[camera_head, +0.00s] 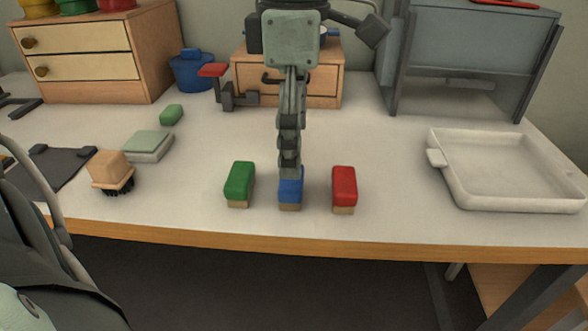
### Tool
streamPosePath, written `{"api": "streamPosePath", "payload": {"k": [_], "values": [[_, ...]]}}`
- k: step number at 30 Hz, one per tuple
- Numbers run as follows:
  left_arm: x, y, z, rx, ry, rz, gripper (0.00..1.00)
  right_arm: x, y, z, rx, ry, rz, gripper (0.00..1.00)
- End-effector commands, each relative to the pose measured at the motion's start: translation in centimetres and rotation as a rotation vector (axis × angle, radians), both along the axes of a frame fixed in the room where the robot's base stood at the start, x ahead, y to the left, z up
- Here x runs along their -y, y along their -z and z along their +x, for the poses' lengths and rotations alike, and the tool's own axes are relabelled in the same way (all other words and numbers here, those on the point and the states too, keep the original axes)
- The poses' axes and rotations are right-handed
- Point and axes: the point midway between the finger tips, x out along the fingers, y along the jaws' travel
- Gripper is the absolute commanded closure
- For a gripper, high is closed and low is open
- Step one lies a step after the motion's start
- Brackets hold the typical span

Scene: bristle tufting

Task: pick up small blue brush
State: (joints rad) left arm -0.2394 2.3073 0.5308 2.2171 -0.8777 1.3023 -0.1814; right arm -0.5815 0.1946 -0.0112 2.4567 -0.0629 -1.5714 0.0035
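The small blue brush (290,196) stands on the white table near its front edge, with a blue top and a tan lower part. My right gripper (290,168) points straight down over it. Its fingers are seen edge-on, one in front of the other, and overlap the back of the blue top. I cannot tell whether they touch or hold the brush, or how far apart they are. A green brush (239,182) stands to the left of the blue one and a red brush (344,187) to the right. My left gripper is not in view.
A tan block brush with dark bristles (111,173), a pale green block (147,146) and a small green block (171,115) lie to the left. A white tray (437,158) is at the right. Drawer units and a blue bucket (192,74) stand behind. Table between red brush and tray is clear.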

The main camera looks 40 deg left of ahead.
Motion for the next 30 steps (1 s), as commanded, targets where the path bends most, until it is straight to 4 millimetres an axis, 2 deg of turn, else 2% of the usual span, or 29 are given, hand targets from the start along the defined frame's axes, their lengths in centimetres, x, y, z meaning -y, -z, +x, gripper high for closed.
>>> {"api": "streamPosePath", "payload": {"k": [15,19,25,30], "values": [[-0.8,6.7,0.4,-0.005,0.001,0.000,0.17,0.0,-0.4,-0.1,0.006,0.000,-0.001,0.60],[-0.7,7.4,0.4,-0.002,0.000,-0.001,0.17,-0.1,-0.5,-0.1,0.009,0.000,-0.001,0.60],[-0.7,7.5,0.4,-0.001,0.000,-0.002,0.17,-0.1,-0.5,-0.1,0.009,0.000,-0.001,0.60],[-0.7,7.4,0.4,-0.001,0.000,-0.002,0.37,-0.1,-0.5,-0.1,0.009,0.000,-0.001,0.60]]}}
